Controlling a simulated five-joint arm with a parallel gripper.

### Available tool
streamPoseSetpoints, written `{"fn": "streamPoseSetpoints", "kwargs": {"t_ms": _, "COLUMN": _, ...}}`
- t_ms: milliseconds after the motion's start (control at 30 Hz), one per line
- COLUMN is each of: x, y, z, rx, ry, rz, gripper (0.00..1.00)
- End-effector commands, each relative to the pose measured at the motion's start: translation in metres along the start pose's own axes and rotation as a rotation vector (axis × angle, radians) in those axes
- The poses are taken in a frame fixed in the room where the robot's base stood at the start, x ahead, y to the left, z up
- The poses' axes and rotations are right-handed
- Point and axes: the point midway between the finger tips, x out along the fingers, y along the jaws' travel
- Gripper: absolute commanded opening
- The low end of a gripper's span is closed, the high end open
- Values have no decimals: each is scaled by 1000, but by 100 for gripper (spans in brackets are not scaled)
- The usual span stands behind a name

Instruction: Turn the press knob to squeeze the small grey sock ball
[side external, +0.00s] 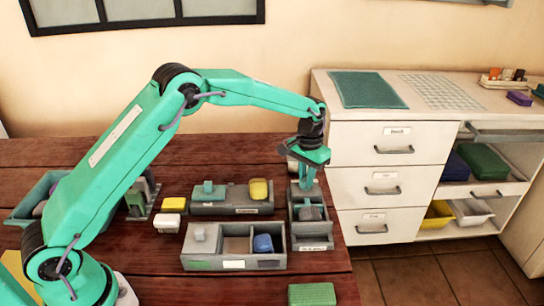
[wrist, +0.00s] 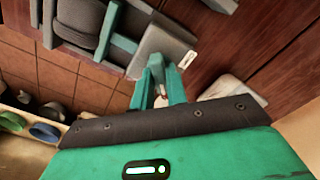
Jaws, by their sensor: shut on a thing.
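A grey press box (side external: 312,238) with a white label stands near the right edge of the table. A small grey sock ball (side external: 309,213) sits inside it, and a dark grey rounded form, likely the ball, shows in the wrist view (wrist: 82,22). My gripper (side external: 306,184) points down at the far end of the box. In the wrist view its two teal fingers (wrist: 159,88) are close together at the box's end, with a teal bar (wrist: 117,45) beyond. They are shut on a small part, likely the press knob, mostly hidden between them.
A green sponge (side external: 312,294) lies near the front edge. A white drawer cabinet (side external: 390,170) stands behind to the right.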

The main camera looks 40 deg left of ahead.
Motion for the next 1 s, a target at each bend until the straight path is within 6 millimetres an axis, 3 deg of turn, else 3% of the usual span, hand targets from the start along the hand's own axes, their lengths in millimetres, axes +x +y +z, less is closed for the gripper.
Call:
{"fn": "streamPoseSetpoints", "kwargs": {"t_ms": 400, "x": -3, "y": 0, "z": 0, "rx": 234, "ry": 0, "rz": 0, "gripper": 0}}
{"fn": "streamPoseSetpoints", "kwargs": {"t_ms": 933, "x": -3, "y": 0, "z": -1, "rx": 264, "ry": 4, "rz": 0, "gripper": 0}}
{"fn": "streamPoseSetpoints", "kwargs": {"t_ms": 967, "x": -3, "y": 0, "z": -1, "rx": 264, "ry": 4, "rz": 0, "gripper": 20}}
{"fn": "streamPoseSetpoints", "kwargs": {"t_ms": 1000, "x": -3, "y": 0, "z": -1, "rx": 263, "ry": 4, "rz": 0, "gripper": 28}}
